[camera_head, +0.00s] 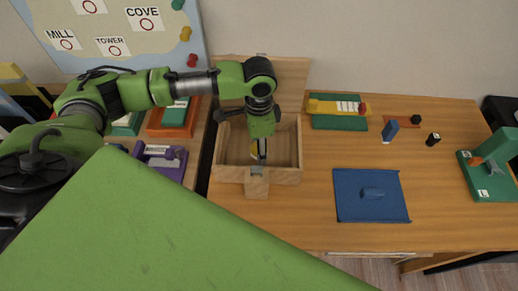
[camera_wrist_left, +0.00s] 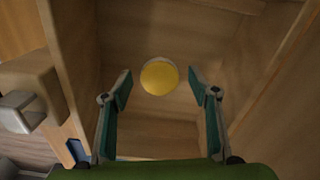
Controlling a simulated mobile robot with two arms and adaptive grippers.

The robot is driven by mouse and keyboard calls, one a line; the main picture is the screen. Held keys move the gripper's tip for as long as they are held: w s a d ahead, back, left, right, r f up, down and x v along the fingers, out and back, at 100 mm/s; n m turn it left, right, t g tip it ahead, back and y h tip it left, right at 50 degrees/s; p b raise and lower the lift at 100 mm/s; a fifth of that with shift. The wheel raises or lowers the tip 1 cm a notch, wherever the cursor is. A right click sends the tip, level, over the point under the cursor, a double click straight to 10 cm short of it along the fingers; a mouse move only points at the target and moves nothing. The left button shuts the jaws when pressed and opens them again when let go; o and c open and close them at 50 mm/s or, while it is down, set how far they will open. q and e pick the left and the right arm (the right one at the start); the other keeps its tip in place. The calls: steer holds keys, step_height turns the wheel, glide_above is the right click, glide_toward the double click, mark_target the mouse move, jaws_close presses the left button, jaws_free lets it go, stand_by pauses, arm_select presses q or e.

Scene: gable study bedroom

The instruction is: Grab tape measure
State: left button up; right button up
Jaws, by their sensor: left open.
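The tape measure shows in the left wrist view as a round yellow disc (camera_wrist_left: 159,76) with a pale rim, on the floor of an open wooden box (camera_head: 229,174). In the head view only a small yellow part (camera_head: 253,150) shows beside my gripper; the rest is hidden. My left gripper (camera_head: 260,157) points down into the box. In the wrist view its two green-padded fingers (camera_wrist_left: 159,98) are open, one on each side of the disc in the picture, with nothing between them. I cannot tell how far the fingertips are above it. My right gripper is not in view.
The box walls stand close around my left gripper, with a raised wooden panel (camera_head: 290,76) behind. A blue mat (camera_head: 352,205) with a small blue block lies to the right. A green stand (camera_head: 493,187) is at far right. Bare desk (camera_head: 450,225) lies between them.

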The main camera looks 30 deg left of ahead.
arm_select(q)
steer(key=c, duration=1.2)
